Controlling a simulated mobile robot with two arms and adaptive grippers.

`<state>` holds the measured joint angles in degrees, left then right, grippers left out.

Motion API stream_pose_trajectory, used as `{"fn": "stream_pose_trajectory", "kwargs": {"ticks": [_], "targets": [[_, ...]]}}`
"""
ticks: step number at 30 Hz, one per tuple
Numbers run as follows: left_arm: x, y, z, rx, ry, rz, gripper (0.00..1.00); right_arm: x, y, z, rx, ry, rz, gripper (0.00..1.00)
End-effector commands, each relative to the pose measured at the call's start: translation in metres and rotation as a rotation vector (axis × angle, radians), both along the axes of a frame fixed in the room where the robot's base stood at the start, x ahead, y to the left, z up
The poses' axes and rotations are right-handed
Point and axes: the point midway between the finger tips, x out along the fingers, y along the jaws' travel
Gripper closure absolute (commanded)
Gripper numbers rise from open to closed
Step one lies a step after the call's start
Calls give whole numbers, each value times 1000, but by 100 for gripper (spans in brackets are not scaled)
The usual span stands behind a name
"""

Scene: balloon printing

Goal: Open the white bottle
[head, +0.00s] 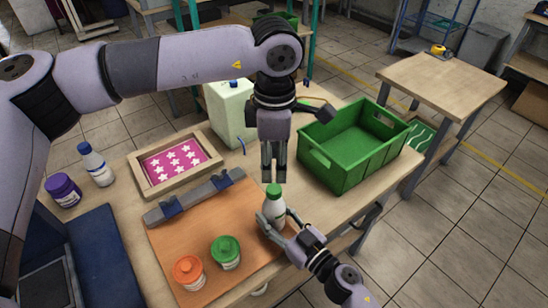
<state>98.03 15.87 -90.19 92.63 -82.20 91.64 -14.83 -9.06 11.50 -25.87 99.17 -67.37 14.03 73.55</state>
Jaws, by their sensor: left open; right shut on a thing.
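The white bottle (273,208) with a green cap (273,189) stands upright near the right edge of the orange-brown board. My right gripper (272,222) is shut around the bottle's body from the front right. My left gripper (274,178) points straight down just above the green cap, its fingers open. The fingertips are very close to the cap; I cannot tell whether they touch it. The cap sits on the bottle.
A green crate (352,178) stands right of my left gripper. A white jug (231,112) stands behind. An orange-lidded jar (188,273) and a green-lidded jar (226,253) stand on the board (190,235). A star-printed frame (148,180) lies at the left.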

Motion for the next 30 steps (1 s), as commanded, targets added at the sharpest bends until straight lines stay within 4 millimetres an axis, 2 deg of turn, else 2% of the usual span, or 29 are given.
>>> {"fn": "stream_pose_trajectory", "kwargs": {"ticks": [24, 30], "targets": [[0, 0, 0, 0, 0, -1548, 57, 0, 0, 0, -1, 1, -1, 100], [0, 1, 0, -1, 1, -1870, 57, 0, 0, 0, -1, 1, -1, 100]]}}
